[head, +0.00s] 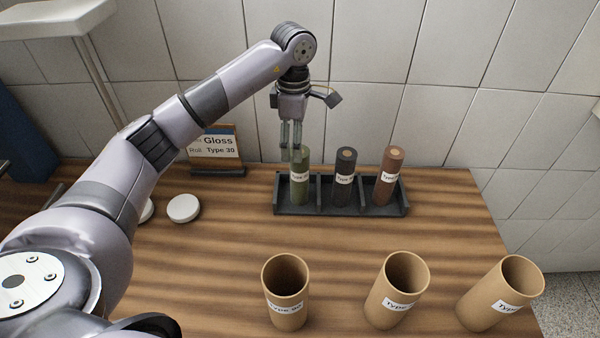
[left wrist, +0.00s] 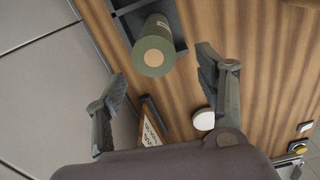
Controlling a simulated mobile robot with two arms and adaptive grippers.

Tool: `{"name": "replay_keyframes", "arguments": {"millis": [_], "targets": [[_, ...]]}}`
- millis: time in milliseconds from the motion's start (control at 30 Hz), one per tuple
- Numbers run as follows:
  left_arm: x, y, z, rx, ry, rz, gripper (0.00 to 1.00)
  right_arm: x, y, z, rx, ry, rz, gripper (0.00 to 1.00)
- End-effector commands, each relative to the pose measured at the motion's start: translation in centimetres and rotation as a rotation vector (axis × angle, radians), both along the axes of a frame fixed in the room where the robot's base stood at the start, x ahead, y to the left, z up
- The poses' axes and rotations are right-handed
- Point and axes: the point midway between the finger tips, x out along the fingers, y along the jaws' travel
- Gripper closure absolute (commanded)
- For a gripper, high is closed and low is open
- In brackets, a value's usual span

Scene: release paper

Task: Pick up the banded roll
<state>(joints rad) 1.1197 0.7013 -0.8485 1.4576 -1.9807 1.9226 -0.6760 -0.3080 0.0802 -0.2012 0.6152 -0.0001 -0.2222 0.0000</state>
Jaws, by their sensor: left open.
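Three upright rolls with white label bands stand in a black rack (head: 340,209): a green roll (head: 300,178), a black roll (head: 345,180) and a reddish-brown roll (head: 390,178). My left gripper (head: 291,140) hangs just above the green roll, pointing down, and its fingers partly overlap the roll's top in the head view. In the left wrist view the open fingers (left wrist: 163,78) are spread wide, with the green roll's round end (left wrist: 153,57) showing between and beyond them. Nothing is held. My right gripper is not in view.
A sign (head: 217,145) reading "Gloss" and "Roll Type 30" stands left of the rack. Three open cardboard tubes (head: 286,305) with labels stand at the front. White round caps (head: 183,208) lie at left. A tiled wall (head: 380,70) rises close behind the rack.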

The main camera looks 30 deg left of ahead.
Motion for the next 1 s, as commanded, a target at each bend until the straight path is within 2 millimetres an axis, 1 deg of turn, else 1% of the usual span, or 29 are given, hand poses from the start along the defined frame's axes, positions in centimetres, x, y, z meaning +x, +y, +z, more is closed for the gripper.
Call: {"name": "replay_keyframes", "arguments": {"millis": [33, 100, 200, 367, 467, 600, 700, 833, 1000], "targets": [[-0.1, 0.0, -0.9, -0.001, 0.006, 0.001, 0.36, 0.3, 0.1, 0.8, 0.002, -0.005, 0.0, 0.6], [-0.1, 0.0, -2.2, 0.0, 0.004, 0.0, 0.36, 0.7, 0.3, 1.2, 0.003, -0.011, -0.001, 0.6], [0.0, 0.0, -3.5, -0.001, 0.002, 0.0, 0.36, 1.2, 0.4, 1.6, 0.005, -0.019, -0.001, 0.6], [0.0, -0.1, -4.5, -0.001, 0.001, -0.001, 0.36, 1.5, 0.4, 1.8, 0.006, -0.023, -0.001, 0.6], [0.2, -0.4, -5.3, -0.001, 0.004, 0.0, 0.36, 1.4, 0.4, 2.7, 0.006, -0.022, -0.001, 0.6], [0.4, -0.9, -7.4, -0.001, 0.005, 0.0, 0.36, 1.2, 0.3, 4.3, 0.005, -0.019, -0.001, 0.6], [0.5, -0.8, -8.8, -0.001, 0.003, 0.0, 0.36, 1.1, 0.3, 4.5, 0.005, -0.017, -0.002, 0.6], [0.5, -0.8, -9.6, -0.001, 0.001, 0.0, 0.36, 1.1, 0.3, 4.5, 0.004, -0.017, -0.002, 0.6], [0.6, -0.7, -9.7, -0.001, 0.0, 0.0, 0.36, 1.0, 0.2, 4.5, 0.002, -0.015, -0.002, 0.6]]}}
